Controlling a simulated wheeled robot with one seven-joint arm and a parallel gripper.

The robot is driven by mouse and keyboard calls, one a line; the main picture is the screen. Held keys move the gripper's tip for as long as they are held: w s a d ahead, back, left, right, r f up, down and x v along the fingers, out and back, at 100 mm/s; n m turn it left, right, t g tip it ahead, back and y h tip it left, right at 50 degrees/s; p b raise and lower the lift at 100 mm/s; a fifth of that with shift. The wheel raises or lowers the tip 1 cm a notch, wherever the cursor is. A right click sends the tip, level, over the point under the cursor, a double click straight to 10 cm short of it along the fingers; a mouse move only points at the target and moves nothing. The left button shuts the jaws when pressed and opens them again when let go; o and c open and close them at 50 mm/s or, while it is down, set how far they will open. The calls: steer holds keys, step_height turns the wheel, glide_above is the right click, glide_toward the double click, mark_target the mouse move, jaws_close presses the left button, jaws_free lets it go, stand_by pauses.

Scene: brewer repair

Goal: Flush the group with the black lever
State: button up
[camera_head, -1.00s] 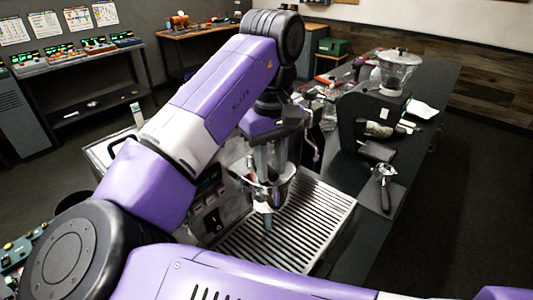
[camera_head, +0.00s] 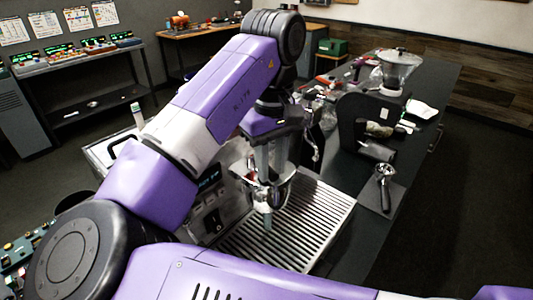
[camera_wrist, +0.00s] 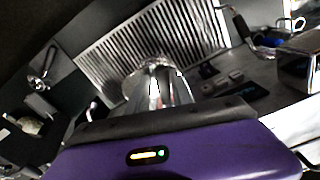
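The espresso machine stands under my arm, with its slatted drip tray (camera_head: 315,222) in front. My gripper (camera_head: 266,215) points down over the tray, beside the shiny metal group (camera_head: 277,190). Its fingers overlap the group in the head view, so I cannot tell whether they touch it or how far apart they are. In the wrist view, shiny metal (camera_wrist: 155,85) shows in front of my purple hand, with the drip tray (camera_wrist: 150,40) beyond. A black control (camera_head: 214,220) sits on the machine's front panel. I cannot tell whether it is the lever.
A portafilter (camera_head: 384,182) lies on a dark mat to the right. A black grinder (camera_head: 358,120) and a clear-topped appliance (camera_head: 396,68) stand behind it. A steel wand (camera_head: 314,140) hangs at the machine's far side. The counter's right edge is close to the portafilter.

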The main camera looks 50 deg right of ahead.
steer(key=shift+s+d+n, duration=0.15)
steer(key=shift+d+n, duration=1.25)
steer(key=shift+n, duration=0.5)
steer(key=shift+w+d+n, duration=0.25)
steer(key=shift+d+n, duration=0.85)
steer(key=shift+n, duration=0.6)
steer(key=o, duration=0.4)
step_height(320, 180, up, 7)
